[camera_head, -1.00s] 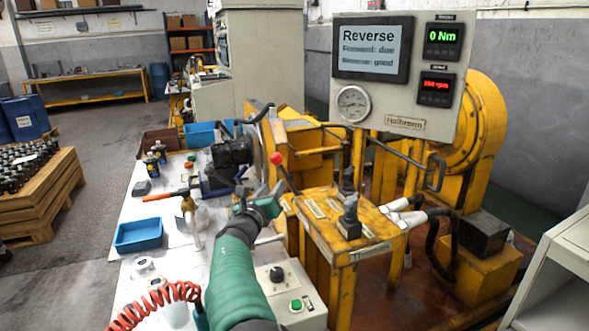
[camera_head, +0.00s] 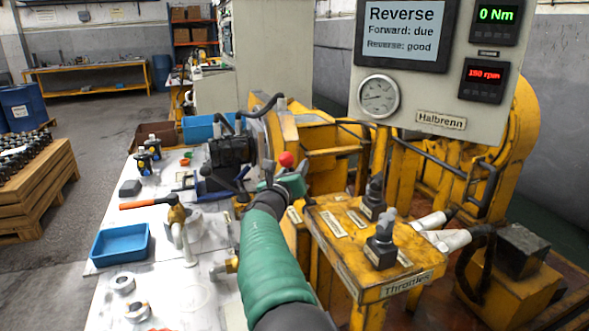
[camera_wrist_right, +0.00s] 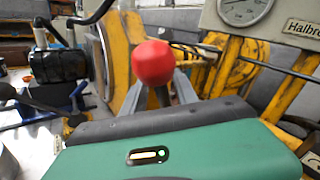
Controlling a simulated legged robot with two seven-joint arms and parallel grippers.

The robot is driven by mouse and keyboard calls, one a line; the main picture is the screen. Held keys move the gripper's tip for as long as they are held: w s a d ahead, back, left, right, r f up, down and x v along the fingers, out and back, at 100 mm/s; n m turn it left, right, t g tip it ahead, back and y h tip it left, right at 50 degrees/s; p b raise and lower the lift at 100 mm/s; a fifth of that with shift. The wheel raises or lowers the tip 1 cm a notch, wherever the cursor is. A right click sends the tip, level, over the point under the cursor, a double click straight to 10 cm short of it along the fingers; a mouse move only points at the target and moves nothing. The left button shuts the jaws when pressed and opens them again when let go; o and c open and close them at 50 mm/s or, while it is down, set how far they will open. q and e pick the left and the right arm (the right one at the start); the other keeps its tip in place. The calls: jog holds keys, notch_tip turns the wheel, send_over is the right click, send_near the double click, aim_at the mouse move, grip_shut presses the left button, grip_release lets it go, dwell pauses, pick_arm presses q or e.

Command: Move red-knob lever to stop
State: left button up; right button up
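The red knob (camera_head: 286,159) tops a lever on the yellow test stand, beside the panel with the black levers. In the right wrist view the red knob (camera_wrist_right: 153,63) is in front of the palm, its dark stem running down between the two grey fingers. My right gripper (camera_head: 284,176), on the green-sleeved arm, is just below the knob. Its fingers are apart, one on each side of the stem, with gaps visible. The lever's lower end is hidden by my gripper. The screen (camera_head: 403,31) reads "Reverse", "Forward: due", "Reverse: good". My left gripper is not in view.
Black levers (camera_head: 381,246) stand on the yellow panel marked "Throttle" (camera_head: 408,284), right of my arm. Displays read 0 Nm (camera_head: 496,16) and 150 rpm (camera_head: 483,80). A black motor (camera_head: 231,150) sits left of the knob.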

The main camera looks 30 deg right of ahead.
jog(key=shift+d+f, duration=0.1)
jog(key=shift+d, duration=0.35)
jog(key=shift+c, duration=0.8)
jog(key=shift+f, duration=0.1)
jog(key=shift+c, duration=1.2)
jog(key=shift+a, duration=0.25)
grip_shut()
